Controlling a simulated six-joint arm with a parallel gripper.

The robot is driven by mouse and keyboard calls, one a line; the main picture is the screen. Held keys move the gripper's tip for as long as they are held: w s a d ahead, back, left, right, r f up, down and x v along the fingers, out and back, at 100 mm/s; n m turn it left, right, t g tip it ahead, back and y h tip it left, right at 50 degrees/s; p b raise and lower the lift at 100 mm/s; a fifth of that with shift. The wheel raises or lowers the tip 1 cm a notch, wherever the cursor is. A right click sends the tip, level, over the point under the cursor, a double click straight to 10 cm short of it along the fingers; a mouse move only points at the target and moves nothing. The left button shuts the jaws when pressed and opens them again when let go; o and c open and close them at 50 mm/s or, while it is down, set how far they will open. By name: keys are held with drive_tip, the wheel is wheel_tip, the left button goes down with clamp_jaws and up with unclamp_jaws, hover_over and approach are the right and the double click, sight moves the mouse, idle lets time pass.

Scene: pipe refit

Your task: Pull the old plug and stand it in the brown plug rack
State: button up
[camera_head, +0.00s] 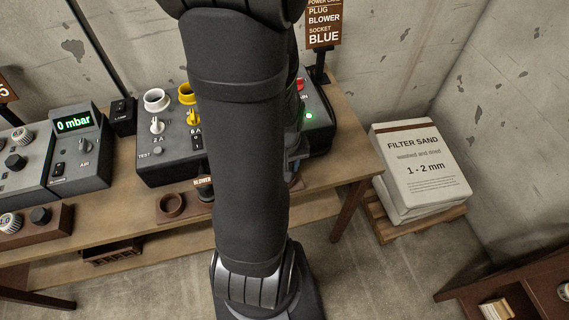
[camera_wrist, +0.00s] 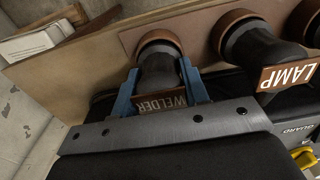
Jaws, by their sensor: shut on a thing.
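My gripper (camera_wrist: 159,72) has its two blue fingers shut on a dark plug (camera_wrist: 157,68) with a brown WELDER tag (camera_wrist: 161,104). The plug's far end meets a round brown holder (camera_wrist: 160,38) of the brown plug rack (camera_wrist: 199,36); how deep it sits in it I cannot tell. The rack (camera_head: 186,208) shows there left of my arm, with an empty brown ring (camera_head: 172,206) and a dark plug tagged BLOWER (camera_head: 203,186).
A dark plug tagged LAMP (camera_wrist: 255,45) stands close beside the held one. The socket box (camera_head: 158,168) with white and yellow sockets is behind the rack. A sign (camera_head: 324,22) reads plug BLOWER, socket BLUE. Filter sand bags (camera_head: 420,165) lie right of the bench.

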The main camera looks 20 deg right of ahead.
drive_tip(key=o, duration=1.6)
drive_tip(key=shift+r, duration=3.7)
drive_tip(key=shift+f, duration=0.1)
drive_tip(key=shift+f, duration=3.55)
drive_tip(key=shift+r, duration=0.15)
